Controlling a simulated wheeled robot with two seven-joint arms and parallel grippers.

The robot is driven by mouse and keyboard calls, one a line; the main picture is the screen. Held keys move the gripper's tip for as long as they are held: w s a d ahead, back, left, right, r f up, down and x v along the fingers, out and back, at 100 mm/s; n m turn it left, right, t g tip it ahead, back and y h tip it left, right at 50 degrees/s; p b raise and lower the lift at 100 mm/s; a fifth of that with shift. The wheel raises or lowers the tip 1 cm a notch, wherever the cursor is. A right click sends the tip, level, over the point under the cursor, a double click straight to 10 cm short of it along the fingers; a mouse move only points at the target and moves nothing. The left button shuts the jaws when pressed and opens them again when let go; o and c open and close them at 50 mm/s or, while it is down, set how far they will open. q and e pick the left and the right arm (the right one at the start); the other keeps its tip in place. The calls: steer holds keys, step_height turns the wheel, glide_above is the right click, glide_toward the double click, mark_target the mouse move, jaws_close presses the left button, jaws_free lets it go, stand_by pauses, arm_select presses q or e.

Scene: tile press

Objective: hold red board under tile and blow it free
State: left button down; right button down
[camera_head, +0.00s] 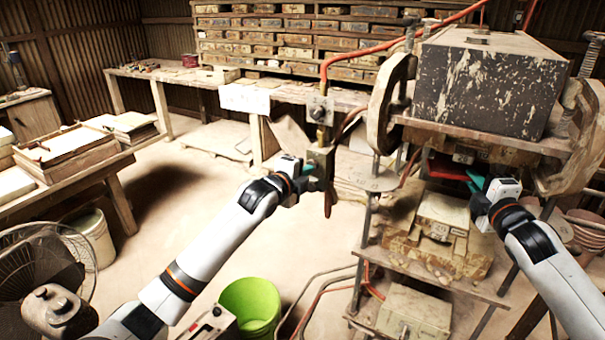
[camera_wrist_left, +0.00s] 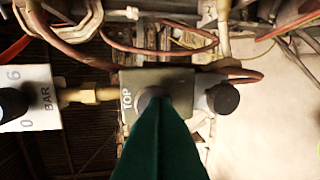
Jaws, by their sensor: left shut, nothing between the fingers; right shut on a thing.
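The red board (camera_head: 446,170) is held flat under the press head (camera_head: 490,85). My right gripper (camera_head: 474,182) is shut on its right end. A tile cannot be made out above the board. My left gripper (camera_head: 310,170) is shut and empty, at the valve block on the hanging pipe left of the press. In the left wrist view its green fingers (camera_wrist_left: 158,120) overlap the valve block marked TOP (camera_wrist_left: 128,98). Whether they touch it cannot be told. A dark knob (camera_wrist_left: 223,98) sticks out at the block's right side, and a BAR gauge (camera_wrist_left: 40,98) is at the left.
A lower mould (camera_head: 440,215) stands on the press's shelf below the board. A lime bucket (camera_head: 250,305) is on the floor under my left arm. A fan (camera_head: 45,265) and a table with trays (camera_head: 75,155) are at the left. The middle floor is clear.

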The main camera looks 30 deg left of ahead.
arm_select(q)
steer(key=shift+w+r, duration=0.15)
steer(key=shift+w, duration=0.05)
stand_by(0.3)
steer(key=s+r, duration=0.1)
steer(key=s, duration=1.2)
steer(key=shift+s+a, duration=0.3)
steer(key=shift+a, duration=0.05)
